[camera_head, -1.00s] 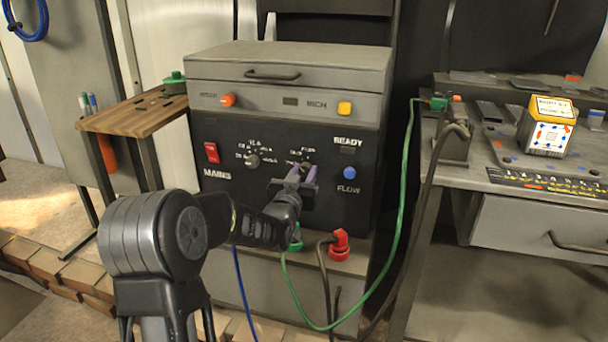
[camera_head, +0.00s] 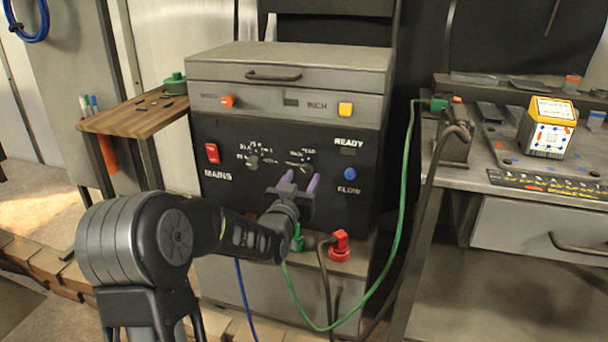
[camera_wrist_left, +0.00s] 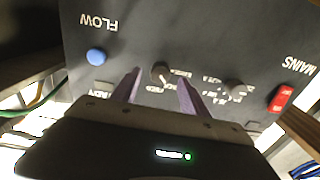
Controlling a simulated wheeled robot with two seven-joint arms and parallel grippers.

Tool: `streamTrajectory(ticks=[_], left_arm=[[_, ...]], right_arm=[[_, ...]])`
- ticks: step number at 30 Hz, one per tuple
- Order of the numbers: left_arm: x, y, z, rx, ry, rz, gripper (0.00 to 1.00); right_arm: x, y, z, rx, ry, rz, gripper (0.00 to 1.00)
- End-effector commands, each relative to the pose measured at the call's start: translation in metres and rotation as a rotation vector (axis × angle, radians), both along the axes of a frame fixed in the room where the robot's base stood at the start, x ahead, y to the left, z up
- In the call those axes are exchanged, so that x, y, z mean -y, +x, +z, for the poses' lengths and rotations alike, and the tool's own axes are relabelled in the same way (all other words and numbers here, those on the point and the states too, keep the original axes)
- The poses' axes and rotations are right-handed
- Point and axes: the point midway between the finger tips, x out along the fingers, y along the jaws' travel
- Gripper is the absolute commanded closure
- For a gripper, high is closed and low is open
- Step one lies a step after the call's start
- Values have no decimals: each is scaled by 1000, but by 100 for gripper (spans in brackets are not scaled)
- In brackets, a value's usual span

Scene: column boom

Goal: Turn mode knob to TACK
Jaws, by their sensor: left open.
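The dark front panel (camera_head: 270,190) of the machine carries two dark knobs with small white lettering around them, too blurred to read. One is the left knob (camera_head: 253,161); it also shows in the wrist view (camera_wrist_left: 235,87). The other is the right knob (camera_head: 305,168), between my fingertips in the wrist view (camera_wrist_left: 160,72), with a pale pointer mark. I cannot tell from the lettering which is the mode knob. My left gripper (camera_head: 300,179) has its purple fingers spread and empty, just in front of and below the right knob. My right gripper is not in view.
A red MAINS switch (camera_head: 212,153) is left on the panel and a blue FLOW button (camera_head: 350,173) right. Below, a red connector (camera_head: 340,245) and a green cable (camera_head: 402,200) hang near my arm. A wooden shelf (camera_head: 135,118) stands left, a grey bench (camera_head: 480,175) right.

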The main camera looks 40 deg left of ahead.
Motion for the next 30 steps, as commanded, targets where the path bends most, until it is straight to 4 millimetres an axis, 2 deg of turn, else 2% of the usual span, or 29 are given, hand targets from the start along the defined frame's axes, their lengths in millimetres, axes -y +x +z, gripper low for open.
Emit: streamTrajectory(ticks=[3, 9, 30], left_arm=[[7, -20, 1, 0, 0, 1, 48], [15, -40, 0, 1, 0, 1, 48], [16, -42, -1, 0, 1, 0, 48]], right_arm=[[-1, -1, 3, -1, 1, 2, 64], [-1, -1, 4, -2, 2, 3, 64], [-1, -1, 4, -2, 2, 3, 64]])
